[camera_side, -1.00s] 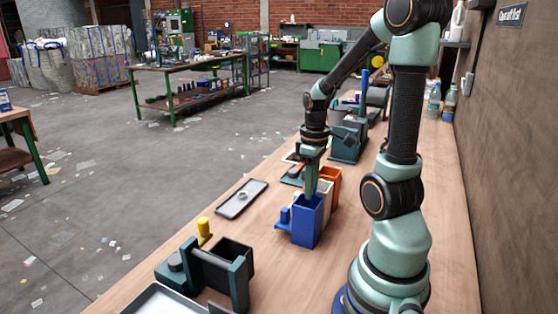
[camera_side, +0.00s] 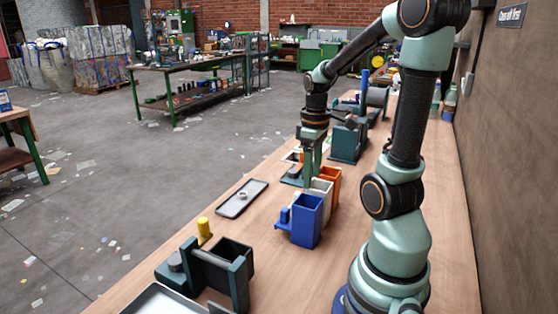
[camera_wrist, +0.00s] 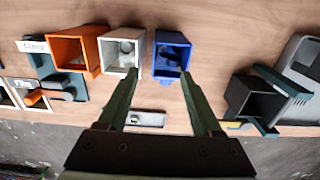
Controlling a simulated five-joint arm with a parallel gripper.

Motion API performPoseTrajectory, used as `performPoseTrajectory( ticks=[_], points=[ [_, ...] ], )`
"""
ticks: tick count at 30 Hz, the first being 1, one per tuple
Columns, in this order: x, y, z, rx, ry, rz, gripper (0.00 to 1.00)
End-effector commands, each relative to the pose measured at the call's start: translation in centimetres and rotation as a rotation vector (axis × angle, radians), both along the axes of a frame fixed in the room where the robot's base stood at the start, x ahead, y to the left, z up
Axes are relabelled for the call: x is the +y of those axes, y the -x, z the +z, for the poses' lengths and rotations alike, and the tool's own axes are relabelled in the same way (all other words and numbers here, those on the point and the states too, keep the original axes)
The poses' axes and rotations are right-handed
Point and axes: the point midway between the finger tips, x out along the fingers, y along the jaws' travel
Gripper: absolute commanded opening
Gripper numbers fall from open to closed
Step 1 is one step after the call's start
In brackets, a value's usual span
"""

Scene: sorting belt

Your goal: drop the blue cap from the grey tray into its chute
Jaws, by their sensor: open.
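The blue chute (camera_side: 307,222) stands upright on the bench, and it also shows in the wrist view (camera_wrist: 172,40). I cannot make out a separate blue cap, and the inside of the blue chute is too dark to tell what lies in it.
A white chute (camera_wrist: 106,48) and an orange chute (camera_wrist: 72,35) stand in a row beside the blue one. A dark open box (camera_side: 237,252) and a yellow cylinder (camera_side: 204,230) are near the front. Bare wood lies between tray and box.

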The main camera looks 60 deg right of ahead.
Motion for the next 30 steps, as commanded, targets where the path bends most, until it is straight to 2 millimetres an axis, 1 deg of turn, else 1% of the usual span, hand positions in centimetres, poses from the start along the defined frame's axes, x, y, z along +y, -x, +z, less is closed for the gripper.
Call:
performPoseTrajectory(
  ticks=[1, 6, 9, 12, 16, 25, 28, 30],
  points=[
    [-0.1, -0.1, 1.3, -0.006, 0.005, 0.000, 0.66],
    [-0.1, -0.1, 4.6, -0.004, 0.003, 0.000, 0.66],
    [0.0, 0.0, 6.2, -0.003, 0.003, 0.000, 0.66],
    [0.0, 0.0, 7.2, -0.001, 0.001, 0.000, 0.66],
    [0.0, 0.0, 7.9, 0.000, 0.000, 0.000, 0.66],
    [0.3, -0.1, 8.0, -0.004, 0.004, 0.001, 0.66],
    [1.6, -1.1, 8.1, -0.032, 0.025, 0.007, 0.66],
    [3.4, -2.2, 8.1, -0.072, 0.049, 0.013, 0.66]
  ],
)
